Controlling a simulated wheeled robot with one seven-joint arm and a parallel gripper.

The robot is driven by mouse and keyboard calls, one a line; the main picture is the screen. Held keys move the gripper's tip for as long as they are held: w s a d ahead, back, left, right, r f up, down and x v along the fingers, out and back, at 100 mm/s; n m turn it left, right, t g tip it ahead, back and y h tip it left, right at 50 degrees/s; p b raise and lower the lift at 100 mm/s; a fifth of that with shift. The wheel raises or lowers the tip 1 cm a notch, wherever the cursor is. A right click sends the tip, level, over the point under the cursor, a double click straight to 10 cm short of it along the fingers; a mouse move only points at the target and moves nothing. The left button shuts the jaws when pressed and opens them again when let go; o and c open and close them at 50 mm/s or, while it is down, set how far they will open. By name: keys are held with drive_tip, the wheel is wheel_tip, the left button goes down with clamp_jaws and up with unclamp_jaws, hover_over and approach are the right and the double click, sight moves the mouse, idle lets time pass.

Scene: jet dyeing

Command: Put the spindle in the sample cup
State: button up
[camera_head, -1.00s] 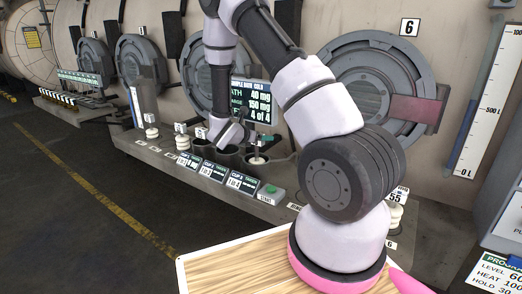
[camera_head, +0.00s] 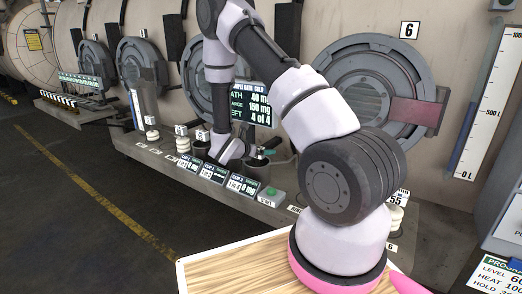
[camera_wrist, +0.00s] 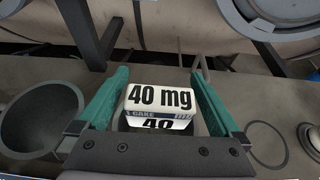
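In the wrist view a white block marked "40 mg" (camera_wrist: 158,100) sits centred between the two teal fingers of my gripper (camera_wrist: 159,75). The fingers flank it closely; whether they press on it I cannot tell. I take this labelled piece to be the spindle; its lower part is hidden by the gripper. A round, open, empty-looking cup (camera_wrist: 77,103) stands to the left, apart from the fingers. In the head view my gripper (camera_head: 266,152) is low over the right end of the cup row, where the cups are partly hidden by my arm.
A ring mark (camera_wrist: 284,147) and a round knob (camera_wrist: 311,142) lie right of the gripper. Cup label cards (camera_head: 214,173) and a green button (camera_head: 270,190) line the front of the ledge. White stacked pieces (camera_head: 183,144) stand left. Machine doors (camera_head: 372,92) rise behind.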

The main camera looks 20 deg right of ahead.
drive_tip(key=shift+r, duration=0.15)
drive_tip(key=v, duration=1.1)
drive_tip(key=s+d+r+m+g+y, duration=0.2)
drive_tip(key=s+d+r+m+g, duration=0.1)
drive_tip(key=s+r+m, duration=0.45)
drive_tip(key=s+d+r+m+g+y, duration=0.2)
drive_tip(key=s+d+r+m+g, duration=0.15)
drive_tip(key=s+r+m, duration=0.4)
drive_tip(key=s+a+r+m+t+y, duration=0.3)
drive_tip(key=s+a+r+m+y, duration=0.1)
drive_tip(key=r+m, duration=0.3)
drive_tip(key=s+a+r+m+t+y, duration=0.3)
drive_tip(key=s+a+r+m+y, duration=0.2)
drive_tip(key=r, duration=0.4)
drive_tip(key=shift+s+a+r+m, duration=0.15)
drive_tip(key=shift+s+a+m, duration=0.1)
drive_tip(key=shift+m, duration=0.65)
drive_tip(key=shift+c, duration=0.3)
